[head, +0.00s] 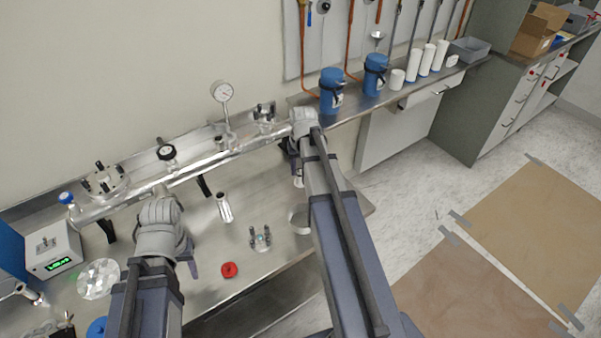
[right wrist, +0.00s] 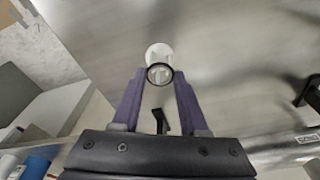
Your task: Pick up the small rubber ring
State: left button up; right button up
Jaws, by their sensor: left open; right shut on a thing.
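In the right wrist view, a small dark ring (right wrist: 160,73) sits between the two purple fingertips of my right gripper (right wrist: 160,77), which is shut on it. A pale, shiny centre shows inside the ring. In the head view, my right gripper (head: 297,172) is mostly hidden by my right arm, near the right end of the metal tube, and the ring cannot be made out there. My left gripper (head: 192,268) is open over the bench, left of a red round piece (head: 229,269); its fingers are partly hidden by my wrist.
A long metal tube (head: 200,172) with gauges runs along the back of the steel bench (head: 265,195). A small metal cylinder (head: 224,207) and a flange with studs (head: 261,239) stand in front. A white cylinder (head: 299,220) is partly behind my right arm. A meter box (head: 52,250) stands left.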

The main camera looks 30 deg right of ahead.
jog(key=c, duration=0.3)
